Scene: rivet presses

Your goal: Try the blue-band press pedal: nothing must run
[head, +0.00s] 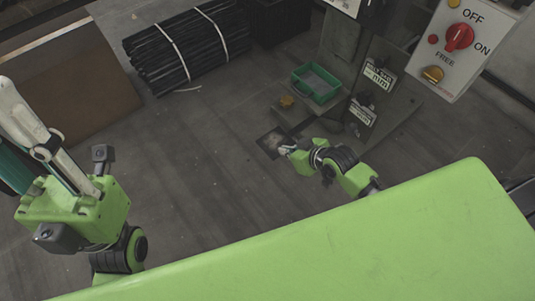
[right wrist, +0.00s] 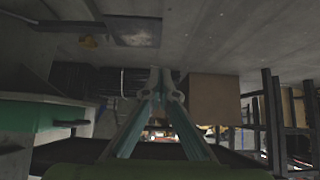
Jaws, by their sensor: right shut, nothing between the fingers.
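A dark floor plate with a paler worn pad, which looks like the pedal (head: 272,141), lies at the foot of a grey press (head: 345,45). It also shows at the top of the right wrist view (right wrist: 132,30). My right gripper (head: 285,150) is beside it in the head view; contact cannot be told. Its fingers (right wrist: 155,85) meet, empty. A control box (head: 455,50) has a red knob between OFF and ON, with FREE below. No blue band is visible.
White labels (head: 379,74) are on the press. The middle floor is clear.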

